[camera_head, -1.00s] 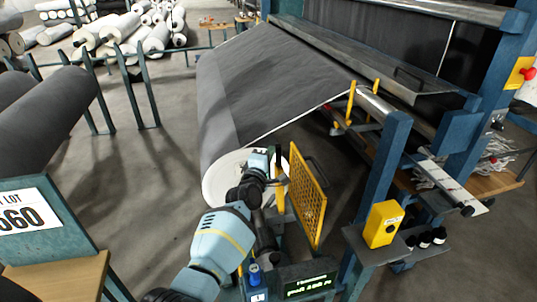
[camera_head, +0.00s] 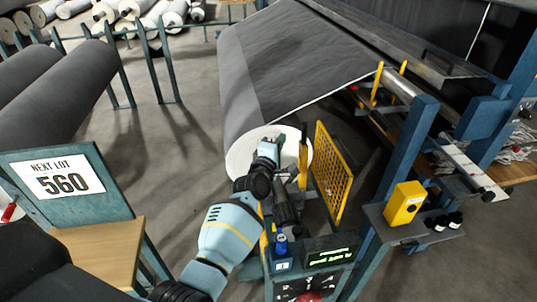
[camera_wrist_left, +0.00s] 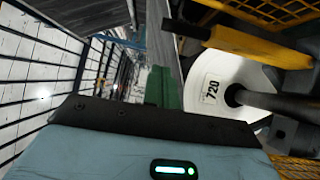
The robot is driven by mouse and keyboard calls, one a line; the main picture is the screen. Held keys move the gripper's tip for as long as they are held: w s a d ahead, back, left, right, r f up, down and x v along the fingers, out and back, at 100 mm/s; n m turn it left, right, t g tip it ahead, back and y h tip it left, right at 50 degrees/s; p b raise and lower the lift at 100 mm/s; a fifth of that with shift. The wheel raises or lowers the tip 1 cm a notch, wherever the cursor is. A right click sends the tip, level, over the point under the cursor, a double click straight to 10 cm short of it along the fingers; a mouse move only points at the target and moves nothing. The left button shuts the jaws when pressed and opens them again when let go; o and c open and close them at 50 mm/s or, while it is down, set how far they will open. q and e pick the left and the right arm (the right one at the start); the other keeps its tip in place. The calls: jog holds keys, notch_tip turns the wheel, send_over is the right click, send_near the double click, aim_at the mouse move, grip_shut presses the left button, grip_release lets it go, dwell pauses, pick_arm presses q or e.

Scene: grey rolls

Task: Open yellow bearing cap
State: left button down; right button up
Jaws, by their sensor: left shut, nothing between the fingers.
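A yellow bar with a dark upper end (camera_head: 303,168), which looks like the bearing cap, stands upright at the near end of the grey roll (camera_head: 240,85). In the left wrist view the yellow bar (camera_wrist_left: 262,45) runs across the top right, in front of the white roll end marked 720 (camera_wrist_left: 212,85). Its hinge is not clear. My left gripper (camera_head: 268,148) is shut and empty, in front of the white roll end and left of the yellow bar, apparently apart from it. Its green fingertips show in the left wrist view (camera_wrist_left: 165,88). My right gripper is not in view.
A yellow mesh guard (camera_head: 330,175) stands right of the bar. A blue stand with a green display (camera_head: 330,252) and a red button is in front. A yellow box (camera_head: 404,203) sits on a shelf at right.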

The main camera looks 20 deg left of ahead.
pick_arm(q)
jog(key=s, duration=0.6)
jog(key=shift+s+a+f+p, duration=0.15)
jog(key=shift+p, duration=0.2)
